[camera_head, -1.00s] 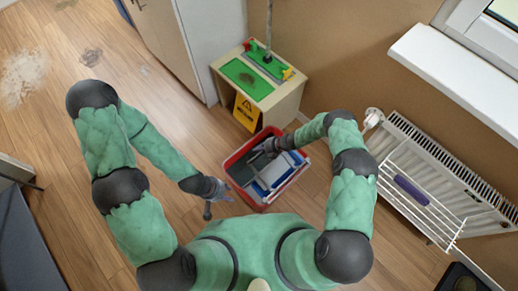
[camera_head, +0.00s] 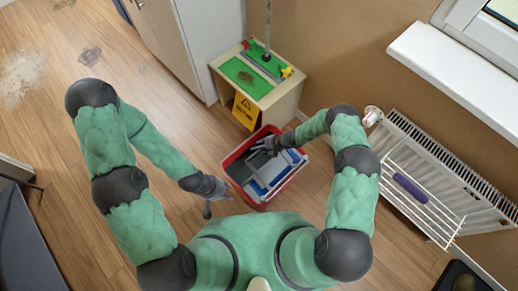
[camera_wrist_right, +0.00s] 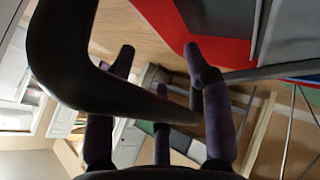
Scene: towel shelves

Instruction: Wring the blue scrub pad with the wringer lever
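A red bucket (camera_head: 229,161) stands on the floor in front of my body, with grey, blue and white parts inside. A blue strip (camera_head: 258,188) shows in it; I cannot tell if it is the scrub pad. The wringer lever is not clearly made out. My right gripper (camera_head: 262,147) is over the bucket's far left part, fingers spread. In the right wrist view its purple fingers (camera_wrist_right: 158,62) are apart, and a thick dark curved bar (camera_wrist_right: 75,65) crosses in front of them. My left gripper (camera_head: 226,190) is left of the bucket; its fingers are too small to read.
A small cabinet (camera_head: 286,106) with a green top and a yellow warning sign (camera_head: 246,111) stands behind the bucket. A radiator with a drying rack (camera_head: 428,208) is at the right, holding a purple roll (camera_head: 410,188).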

